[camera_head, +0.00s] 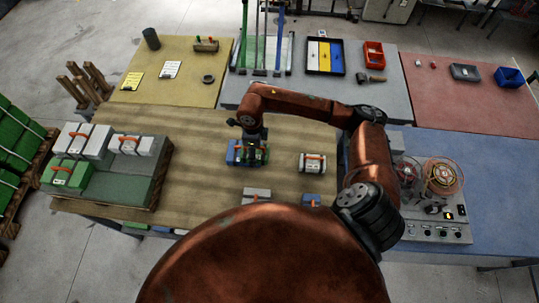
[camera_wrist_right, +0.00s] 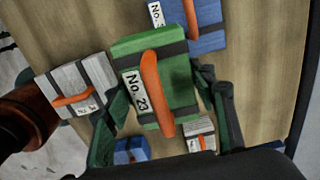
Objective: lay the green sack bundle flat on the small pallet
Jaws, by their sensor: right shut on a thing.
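The green sack bundle (camera_wrist_right: 158,50) has dark straps, an orange handle and a "No. 23" label. My right gripper (camera_wrist_right: 165,95) is shut on it, with a finger at each side. In the head view the bundle (camera_head: 264,157) is partly hidden under the right gripper (camera_head: 252,142), over the brown table. The small pallet (camera_head: 152,197) stands at the table's left end. It carries white bundles along its back, a green one at front left and a lower layer with a bare top at front right. My left gripper is not in view.
A blue bundle (camera_head: 233,153) lies close beside the held one. A white bundle (camera_head: 312,168) lies to the right, with a grey one (camera_head: 256,194) and a blue one (camera_head: 311,200) nearer. Wooden posts (camera_head: 84,82) stand behind the pallet. The table between pallet and gripper is clear.

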